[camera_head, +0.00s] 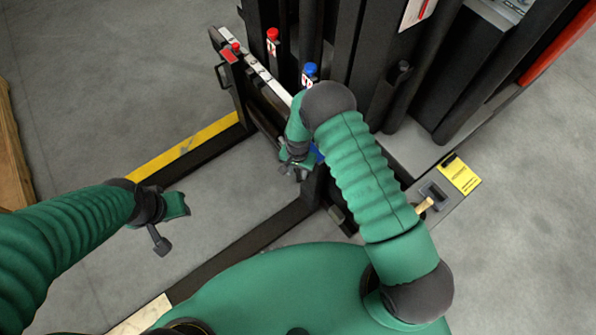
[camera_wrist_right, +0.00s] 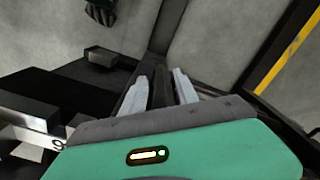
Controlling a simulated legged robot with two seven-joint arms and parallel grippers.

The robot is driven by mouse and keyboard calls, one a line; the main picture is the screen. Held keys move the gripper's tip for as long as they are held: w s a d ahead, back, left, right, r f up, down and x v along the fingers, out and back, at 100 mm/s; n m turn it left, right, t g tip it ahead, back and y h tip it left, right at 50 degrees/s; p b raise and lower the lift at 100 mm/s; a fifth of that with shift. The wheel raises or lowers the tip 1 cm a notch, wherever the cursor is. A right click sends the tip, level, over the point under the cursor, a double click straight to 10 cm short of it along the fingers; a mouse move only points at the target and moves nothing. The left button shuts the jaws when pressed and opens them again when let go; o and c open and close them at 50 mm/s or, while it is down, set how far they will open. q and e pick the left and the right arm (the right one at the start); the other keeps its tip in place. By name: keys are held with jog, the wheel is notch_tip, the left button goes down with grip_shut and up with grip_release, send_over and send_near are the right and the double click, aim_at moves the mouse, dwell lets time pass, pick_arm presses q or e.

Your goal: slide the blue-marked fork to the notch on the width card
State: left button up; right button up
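The blue-marked fork (camera_head: 318,153) shows a small blue patch beside my right gripper (camera_head: 293,168); my arm hides much of the fork. In the right wrist view, the two pale fingers of my right gripper (camera_wrist_right: 160,88) stand apart with a dark bar (camera_wrist_right: 161,92) between them. Whether they press on it is unclear. A red-marked fork (camera_head: 230,56) hangs at the carriage's left end. A yellow card (camera_head: 460,174) lies on the machine at the right, its print too small to read; I cannot pick out a notch. My left gripper (camera_head: 174,207) hangs over bare floor, its fingers unclear.
A pale marked strip (camera_head: 257,66) runs along the carriage top. A red knob (camera_head: 272,35) and a blue knob (camera_head: 310,69) stand behind it. A yellow-striped leg (camera_head: 185,147) and a dark leg (camera_head: 240,250) lie low.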

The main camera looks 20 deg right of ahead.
jog(key=shift+c, duration=0.2)
jog(key=shift+d, duration=0.3)
jog(key=c, duration=0.7)
grip_shut()
jog(key=shift+a, duration=0.1)
